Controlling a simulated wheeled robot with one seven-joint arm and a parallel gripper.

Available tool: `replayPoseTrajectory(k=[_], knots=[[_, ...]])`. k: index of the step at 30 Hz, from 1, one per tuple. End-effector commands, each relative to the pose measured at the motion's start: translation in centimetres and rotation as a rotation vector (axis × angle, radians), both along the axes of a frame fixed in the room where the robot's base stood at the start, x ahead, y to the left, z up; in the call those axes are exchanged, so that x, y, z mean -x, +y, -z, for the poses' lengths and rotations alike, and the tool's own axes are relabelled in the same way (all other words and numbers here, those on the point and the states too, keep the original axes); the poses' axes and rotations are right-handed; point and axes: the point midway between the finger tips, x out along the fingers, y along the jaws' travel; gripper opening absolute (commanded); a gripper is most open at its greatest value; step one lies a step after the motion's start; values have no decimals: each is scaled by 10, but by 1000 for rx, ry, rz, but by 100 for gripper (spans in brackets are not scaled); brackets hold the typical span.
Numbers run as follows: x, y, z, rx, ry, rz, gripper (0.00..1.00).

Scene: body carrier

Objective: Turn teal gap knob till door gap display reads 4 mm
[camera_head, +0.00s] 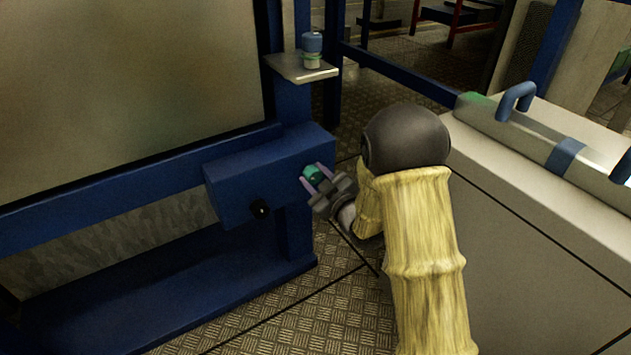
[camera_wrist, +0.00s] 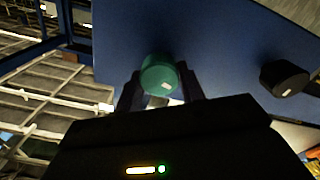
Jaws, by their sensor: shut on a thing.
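In the wrist view my gripper (camera_wrist: 160,90) reaches up to the knob from below. The door gap display cannot be made out in either view.
A black knob (camera_head: 260,209) is on the same box, left of the teal one; it also shows in the wrist view (camera_wrist: 285,78). A small shelf (camera_head: 301,69) above holds a blue-capped bottle (camera_head: 312,48). A grey cabinet (camera_head: 530,200) with a blue handle stands at right.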

Motion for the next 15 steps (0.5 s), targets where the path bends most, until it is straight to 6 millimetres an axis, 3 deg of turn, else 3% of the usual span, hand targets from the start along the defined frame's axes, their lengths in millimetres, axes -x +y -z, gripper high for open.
replayPoseTrajectory(k=[15], knots=[[1,0,3,218,-142,0,16]])
